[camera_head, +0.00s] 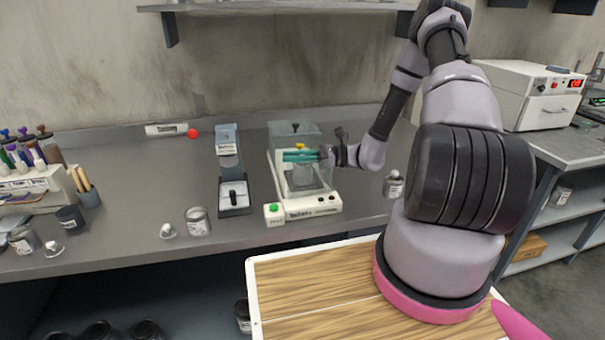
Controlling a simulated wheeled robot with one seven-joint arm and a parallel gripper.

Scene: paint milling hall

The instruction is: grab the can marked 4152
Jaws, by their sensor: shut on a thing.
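My gripper (303,156) reaches in from the right over the bench, with teal parts at its end. It is shut on what looks like a small grey can (303,176), at the glass-hooded device (312,206). The teal parts cross the can's upper part. I cannot tell whether the can touches the device. No number is readable on it. Other labelled cans stand on the bench: one right of the device (393,186) and one in front of the lever tool (197,222). Their markings are too small to read.
The lever tool (234,195) stands left of the device. A bottle rack (35,185), a dark cup (70,218) and another can (23,240) are at the far left. A white box with a red display (535,95) is at the right. The bench's back left is fairly clear.

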